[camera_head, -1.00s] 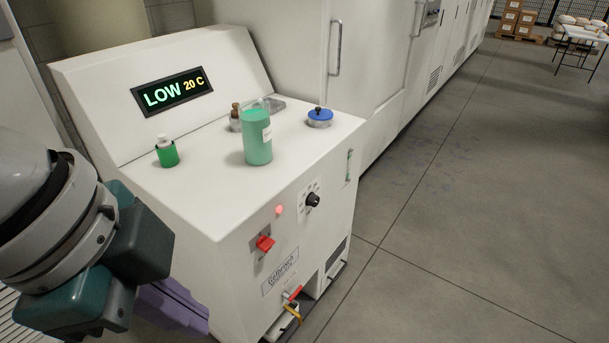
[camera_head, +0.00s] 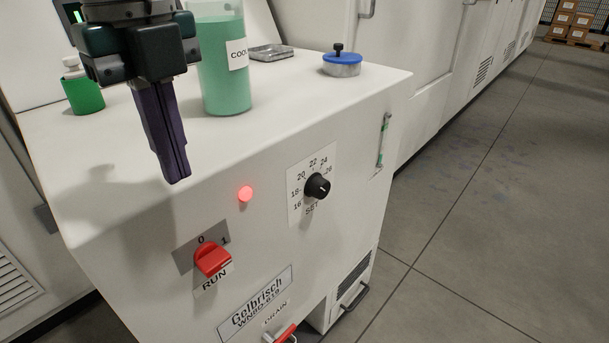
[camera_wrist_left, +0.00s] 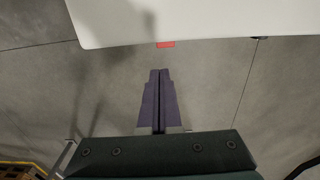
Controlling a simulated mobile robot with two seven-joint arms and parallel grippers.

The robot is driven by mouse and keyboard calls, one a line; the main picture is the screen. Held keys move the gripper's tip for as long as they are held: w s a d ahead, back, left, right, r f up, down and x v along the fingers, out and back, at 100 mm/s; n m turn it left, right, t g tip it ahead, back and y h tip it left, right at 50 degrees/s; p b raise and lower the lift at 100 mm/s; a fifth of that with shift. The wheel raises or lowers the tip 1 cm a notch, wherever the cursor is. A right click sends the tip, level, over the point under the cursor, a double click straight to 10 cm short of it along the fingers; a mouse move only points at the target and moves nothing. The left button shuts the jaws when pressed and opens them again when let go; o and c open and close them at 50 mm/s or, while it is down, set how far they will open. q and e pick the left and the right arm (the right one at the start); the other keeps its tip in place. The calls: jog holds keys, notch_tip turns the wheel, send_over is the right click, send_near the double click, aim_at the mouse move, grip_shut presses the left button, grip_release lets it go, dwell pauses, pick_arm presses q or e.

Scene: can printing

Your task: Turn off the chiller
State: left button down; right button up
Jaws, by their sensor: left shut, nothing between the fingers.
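The white chiller (camera_head: 130,250) fills the left and middle of the head view. Its red RUN switch (camera_head: 212,260) sits on the front face, with marks 0 and 1 above it; the knob appears turned toward the 1 side. A red lamp (camera_head: 246,194) glows up and right of it. My left gripper (camera_head: 177,180) is shut and empty, fingers pointing down, above and left of the switch in the picture. In the left wrist view the shut fingers (camera_wrist_left: 160,72) point toward a small red piece (camera_wrist_left: 166,44) at the chiller's edge. My right gripper is not in view.
A black SET dial (camera_head: 317,186) is right of the lamp. A red-handled drain valve (camera_head: 285,334) is low on the front. Open floor lies right.

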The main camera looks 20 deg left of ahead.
aim_at(208, 264)
pick_arm(q)
jog(key=shift+w+a+f, duration=0.15)
jog(key=shift+w+f, duration=0.05)
jog(key=shift+w, duration=0.15)
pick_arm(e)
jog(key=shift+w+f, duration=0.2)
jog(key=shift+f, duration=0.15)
pick_arm(q)
jog(key=shift+s, duration=0.1)
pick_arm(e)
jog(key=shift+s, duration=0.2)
pick_arm(q)
notch_tip(208, 264, down, 14)
jog(key=b, duration=0.3)
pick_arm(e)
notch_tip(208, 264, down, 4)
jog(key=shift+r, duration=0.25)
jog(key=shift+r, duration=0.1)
pick_arm(q)
jog(key=shift+s+t, duration=0.15)
jog(key=shift+t, duration=0.15)
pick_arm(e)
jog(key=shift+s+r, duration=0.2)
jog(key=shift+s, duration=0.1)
